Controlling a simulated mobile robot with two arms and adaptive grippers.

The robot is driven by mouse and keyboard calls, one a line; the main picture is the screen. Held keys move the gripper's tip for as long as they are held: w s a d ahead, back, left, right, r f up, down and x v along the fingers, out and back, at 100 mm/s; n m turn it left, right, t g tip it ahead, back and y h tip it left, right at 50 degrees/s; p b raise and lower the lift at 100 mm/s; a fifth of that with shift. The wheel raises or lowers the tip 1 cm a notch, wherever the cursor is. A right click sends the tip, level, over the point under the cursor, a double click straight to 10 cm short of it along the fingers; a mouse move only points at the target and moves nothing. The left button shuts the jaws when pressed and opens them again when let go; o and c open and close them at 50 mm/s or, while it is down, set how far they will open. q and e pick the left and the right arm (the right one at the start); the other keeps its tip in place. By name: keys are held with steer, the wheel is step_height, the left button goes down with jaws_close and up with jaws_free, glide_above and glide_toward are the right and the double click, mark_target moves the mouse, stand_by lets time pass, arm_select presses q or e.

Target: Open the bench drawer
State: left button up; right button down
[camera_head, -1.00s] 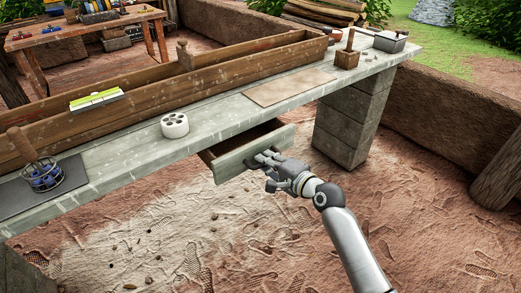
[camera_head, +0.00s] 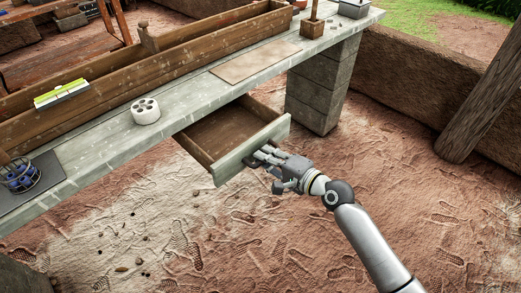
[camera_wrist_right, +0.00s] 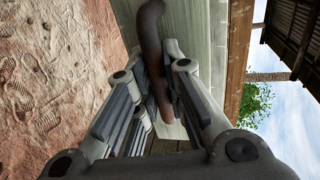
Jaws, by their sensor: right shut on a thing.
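The bench drawer (camera_head: 252,150) is pulled well out from under the grey bench, and its inside looks empty. Its pale front panel also fills the middle of the right wrist view (camera_wrist_right: 198,40). My right gripper (camera_head: 258,158) is at the middle of the drawer front. In the right wrist view its fingers (camera_wrist_right: 155,100) are closed around a dark curved handle (camera_wrist_right: 152,35) on that front. The head view hides the handle behind the gripper. My left gripper is not in view.
A block pier (camera_head: 318,90) stands right of the drawer.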

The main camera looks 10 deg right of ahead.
steer(key=shift+s+d, duration=0.2)
steer(key=shift+s, duration=0.1)
steer(key=c, duration=1.5)
jaws_free()
steer(key=v, duration=1.2)
